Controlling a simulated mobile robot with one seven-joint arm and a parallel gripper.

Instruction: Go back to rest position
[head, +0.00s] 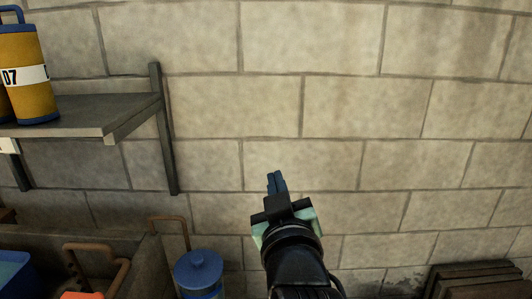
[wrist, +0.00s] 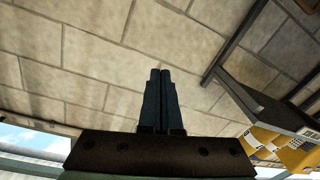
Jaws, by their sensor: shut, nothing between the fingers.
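My gripper (head: 277,180) is raised in front of the block wall (head: 330,105), near the lower middle of the head view. Its two dark fingers are together with nothing between them. In the wrist view, my gripper (wrist: 160,75) shows the fingers side by side and touching, with the same wall behind them. The fingers appear clear of the shelf. How far they are from the wall I cannot tell.
A grey shelf (head: 85,115) on the left wall bears a yellow and blue canister (head: 27,95). Below are a blue lidded container (head: 199,272), brown pipes (head: 95,250) and a blue bin (head: 12,275). A wooden crate (head: 475,279) stands at lower right. The wall's middle is bare.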

